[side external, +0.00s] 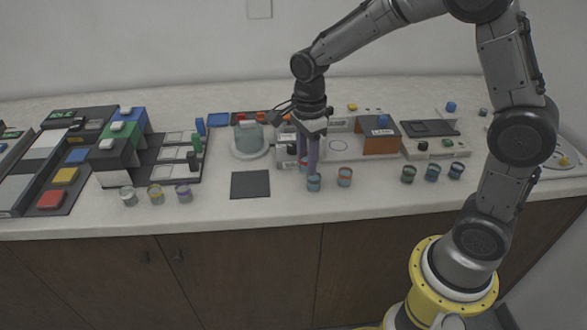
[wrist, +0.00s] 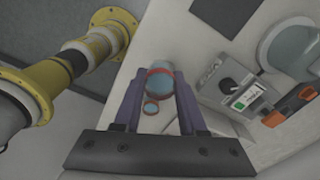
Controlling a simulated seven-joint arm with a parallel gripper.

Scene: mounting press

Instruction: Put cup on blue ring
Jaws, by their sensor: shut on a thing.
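My gripper (side external: 309,168) points down at the middle of the counter, its two purple fingers closed on a small cup. In the wrist view a blue-grey cup with a reddish band (wrist: 160,71) sits between the fingertips. In the side view a small cup with a light blue rim (side external: 314,183) shows right at the fingertips; I cannot tell if it is the held one. A cup with an orange ring (side external: 344,176) stands just to the right. Cups with green (side external: 408,174), blue (side external: 433,172) and dark blue (side external: 456,171) bands stand farther right.
A dark square mat (side external: 250,184) lies left of my gripper. A round glass vessel (side external: 249,138) and an orange-brown block (side external: 381,139) stand behind. Cups with clear, yellow and purple bands (side external: 156,194) line the front left. The front counter strip is mostly clear.

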